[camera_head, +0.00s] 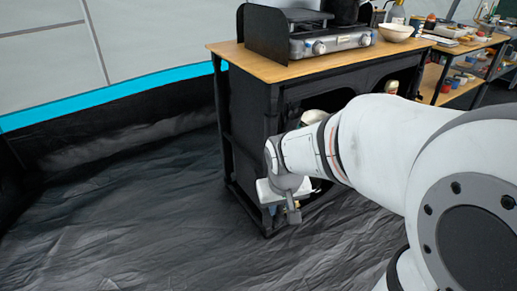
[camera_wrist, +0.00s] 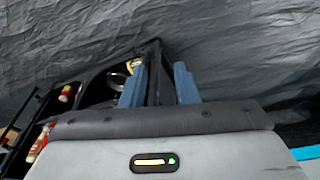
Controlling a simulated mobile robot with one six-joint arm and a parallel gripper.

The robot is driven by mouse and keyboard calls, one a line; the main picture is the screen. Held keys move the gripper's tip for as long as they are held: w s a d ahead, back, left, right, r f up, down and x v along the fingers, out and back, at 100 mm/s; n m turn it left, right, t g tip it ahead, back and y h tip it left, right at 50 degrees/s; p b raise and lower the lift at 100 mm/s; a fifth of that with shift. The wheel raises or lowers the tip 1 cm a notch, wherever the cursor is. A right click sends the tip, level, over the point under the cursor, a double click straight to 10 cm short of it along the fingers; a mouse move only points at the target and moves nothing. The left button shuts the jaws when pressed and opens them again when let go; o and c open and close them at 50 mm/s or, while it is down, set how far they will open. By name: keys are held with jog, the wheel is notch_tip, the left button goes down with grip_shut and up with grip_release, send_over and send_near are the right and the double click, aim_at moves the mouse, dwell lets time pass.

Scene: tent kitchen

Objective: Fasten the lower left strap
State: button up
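The black fabric cabinet (camera_head: 245,130) stands on the tent floor with a wooden top. My gripper (camera_head: 291,212) is low at its front left corner in the head view. In the wrist view my gripper (camera_wrist: 159,84) shows two blue fingers set apart. A dark upright edge of the cabinet (camera_wrist: 154,70) shows in the gap between them, seemingly at or beyond the fingertips; I cannot tell whether they touch it. I cannot make out the lower left strap as a separate piece in either view.
A stove (camera_head: 325,38) and a white bowl (camera_head: 396,32) stand on the cabinet's wooden top (camera_head: 270,67). Jars and bottles (camera_wrist: 67,93) sit on open shelves beside my gripper. The wrinkled dark floor (camera_head: 130,220) left of the cabinet is clear.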

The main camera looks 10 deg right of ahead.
jog(key=w+d+f+t, duration=0.2)
jog(key=w+d+f, duration=0.25)
jog(key=w, duration=0.25)
jog(key=w+d+f+n+t, duration=0.1)
jog(key=w+d+f, duration=0.35)
jog(key=w, duration=0.25)
jog(key=w+d+f+t, duration=0.2)
jog(key=w+d+f, duration=0.1)
jog(key=w+f, duration=0.3)
jog(key=w+d+f+n+t+y+b, duration=0.1)
jog(key=w+d+f+t, duration=0.2)
jog(key=f, duration=0.6)
jog(key=w+d+f+n+t+y+b, duration=0.1)
jog(key=w+d+f+t, duration=0.15)
jog(key=f, duration=0.65)
jog(key=s+f+m+t+y, duration=0.1)
jog(key=s+f+t, duration=0.1)
jog(key=s+f, duration=0.3)
jog(key=s+f+t+y, duration=0.1)
jog(key=s+f+t, duration=0.2)
jog(key=f, duration=0.4)
jog(key=shift+g, duration=0.25)
jog(key=w+b, duration=0.1)
jog(key=w, duration=0.1)
jog(key=w+b, duration=0.1)
jog(key=w, duration=0.2)
jog(key=w+a+b, duration=0.1)
jog(key=w, duration=0.1)
jog(key=shift+w+r, duration=0.1)
jog(key=shift+w, duration=0.2)
